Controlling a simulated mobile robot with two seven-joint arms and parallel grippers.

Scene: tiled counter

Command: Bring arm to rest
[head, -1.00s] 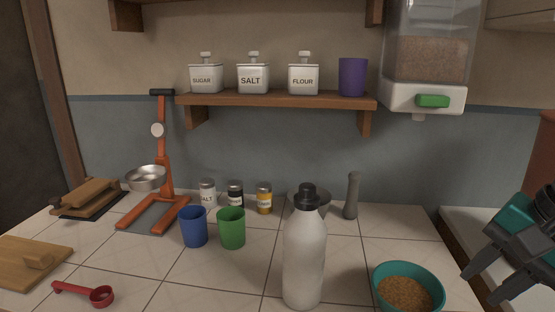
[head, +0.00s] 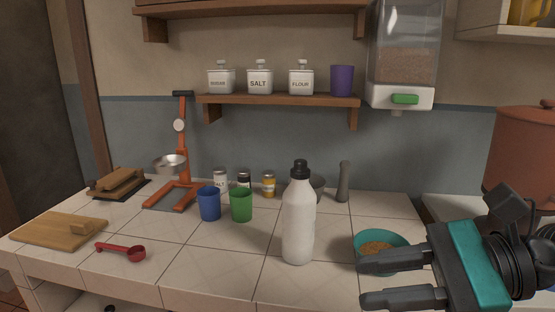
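My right gripper (head: 405,280) is at the lower right of the head view, its two dark fingers pointing left and spread apart with nothing between them. Its teal and black body and part of the arm show at the right edge. The upper finger overlaps the front of a teal bowl (head: 398,240) holding brown grains (head: 376,248); I cannot tell whether they touch. My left gripper is not in view.
A white bottle (head: 298,225) stands left of the bowl. Blue (head: 209,205) and green (head: 241,206) cups, a red scoop (head: 122,252) and a cutting board (head: 45,230) are on the counter. A large reddish pot (head: 530,150) stands at right. The front-middle counter is clear.

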